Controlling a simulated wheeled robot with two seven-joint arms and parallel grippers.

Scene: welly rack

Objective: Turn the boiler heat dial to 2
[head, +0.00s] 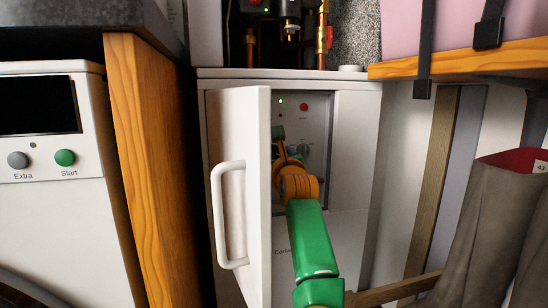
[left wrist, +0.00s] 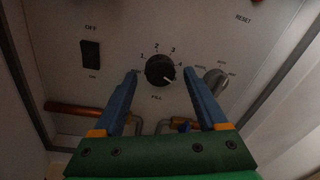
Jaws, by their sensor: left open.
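The boiler heat dial (left wrist: 158,66) is a round black knob on the pale panel in the left wrist view, with the numbers 1 to 4 printed around its top. Its white mark points to the lower right, below the 4. My left gripper (left wrist: 161,73) is open, with one blue finger on each side of the dial. I cannot tell whether the fingers touch it. In the head view my left gripper (head: 280,140) reaches into the open boiler cabinet (head: 360,150), and the arm hides part of the panel. My right gripper is not in view.
The open cabinet door (head: 250,200) stands left of my arm. A black OFF/ON switch (left wrist: 90,55) is left of the dial, and a grey knob (left wrist: 215,82) is to its right. Copper pipes (left wrist: 75,109) run below.

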